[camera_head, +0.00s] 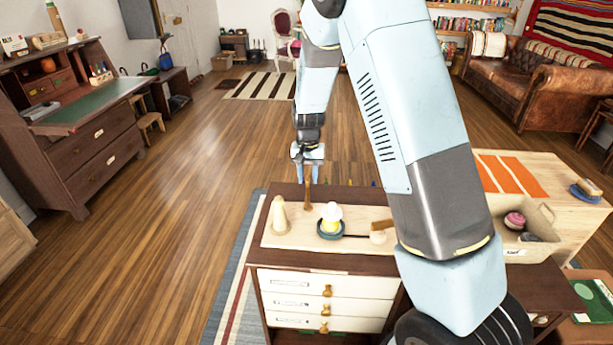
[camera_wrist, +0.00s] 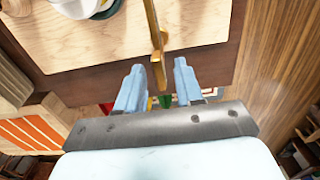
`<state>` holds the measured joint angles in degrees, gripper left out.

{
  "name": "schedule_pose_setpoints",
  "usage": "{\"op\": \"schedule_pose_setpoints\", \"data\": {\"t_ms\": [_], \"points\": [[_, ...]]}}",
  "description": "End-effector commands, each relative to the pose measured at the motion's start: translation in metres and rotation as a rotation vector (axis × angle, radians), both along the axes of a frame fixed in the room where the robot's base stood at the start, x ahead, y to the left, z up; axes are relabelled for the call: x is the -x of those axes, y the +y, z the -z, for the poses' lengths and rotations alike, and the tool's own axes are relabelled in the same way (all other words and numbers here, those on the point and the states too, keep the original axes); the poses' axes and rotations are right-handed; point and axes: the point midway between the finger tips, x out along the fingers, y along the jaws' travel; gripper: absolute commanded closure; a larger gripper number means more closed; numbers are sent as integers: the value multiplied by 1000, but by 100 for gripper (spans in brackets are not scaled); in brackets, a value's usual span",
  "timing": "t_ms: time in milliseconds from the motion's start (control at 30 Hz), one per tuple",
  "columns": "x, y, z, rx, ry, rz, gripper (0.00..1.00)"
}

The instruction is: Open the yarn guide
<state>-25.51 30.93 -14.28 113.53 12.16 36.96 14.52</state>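A slim brown-gold upright piece (camera_head: 308,195), which may be the yarn guide, stands at the back edge of the light wooden board (camera_head: 290,241). In the wrist view the golden bar (camera_wrist: 153,28) runs down from the board, with a short crosspiece near its lower end. My gripper (camera_head: 309,172) is over the back edge of the cabinet. Its two pale blue fingers (camera_wrist: 160,66) are apart, with the bar's end in line between them and a gap on each side. I cannot tell whether the guide is open or shut.
A cream cone (camera_head: 279,216) and a dark dish (camera_head: 330,229) with white and yellow contents stand on the board. A brown block (camera_head: 382,225) is by my arm. White drawers (camera_head: 325,284) are below; an open wooden box (camera_head: 524,240) is to the right.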

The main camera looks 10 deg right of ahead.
Motion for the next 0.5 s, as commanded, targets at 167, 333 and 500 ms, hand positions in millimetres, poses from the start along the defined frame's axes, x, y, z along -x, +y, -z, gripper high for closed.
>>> {"op": "schedule_pose_setpoints", "data": {"t_ms": [167,333,500], "points": [[0,0,1,0,0,0,64],[0,0,1,0,0,0,70],[0,0,1,0,0,0,86]]}}
